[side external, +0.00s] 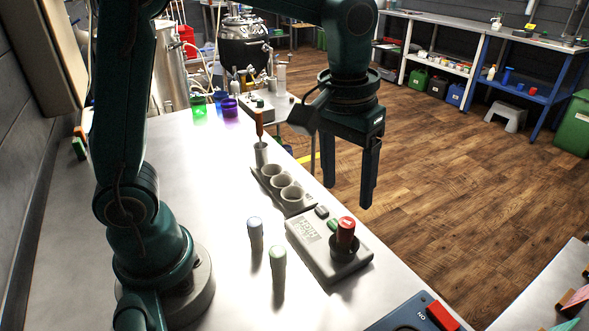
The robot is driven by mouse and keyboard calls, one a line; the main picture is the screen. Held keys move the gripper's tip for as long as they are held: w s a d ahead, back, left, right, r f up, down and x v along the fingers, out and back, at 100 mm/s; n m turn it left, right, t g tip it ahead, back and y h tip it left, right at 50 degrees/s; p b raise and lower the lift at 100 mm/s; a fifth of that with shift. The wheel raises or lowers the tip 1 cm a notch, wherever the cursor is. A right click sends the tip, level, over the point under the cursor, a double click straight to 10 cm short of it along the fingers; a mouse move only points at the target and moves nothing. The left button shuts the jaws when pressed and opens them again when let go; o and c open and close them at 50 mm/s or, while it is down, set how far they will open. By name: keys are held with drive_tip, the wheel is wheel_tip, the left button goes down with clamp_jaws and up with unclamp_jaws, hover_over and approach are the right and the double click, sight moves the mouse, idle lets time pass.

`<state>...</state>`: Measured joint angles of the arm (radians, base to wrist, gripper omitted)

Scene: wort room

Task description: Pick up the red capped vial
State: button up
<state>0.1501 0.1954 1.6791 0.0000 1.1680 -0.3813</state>
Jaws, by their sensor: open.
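The red capped vial (346,229) stands upright in a dark round holder (346,262) on a grey device (316,245) with buttons, near the table's right edge. My gripper (348,178) points down with its jaws apart and nothing between them. In the picture it hangs above the red capped vial, clear of it; I cannot tell its exact distance in depth. The vial's lower part is hidden in the holder.
A grey-blue capped vial (255,234) and a green capped vial (278,268) stand left of the device. Behind it is a grey rack (297,208) with round openings. Green (198,107) and purple (230,108) cups stand farther back. The table's left-middle is clear.

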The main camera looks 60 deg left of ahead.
sight(347, 222)
drive_tip(key=f, duration=0.1)
drive_tip(key=f+g, duration=0.1)
drive_tip(key=shift+w+d+f, duration=0.25)
drive_tip(key=shift+d+f, duration=0.05)
drive_tip(key=shift+d, duration=0.1)
drive_tip(key=shift+s+f, duration=0.1)
drive_tip(key=shift+f, duration=2.8)
clamp_jaws()
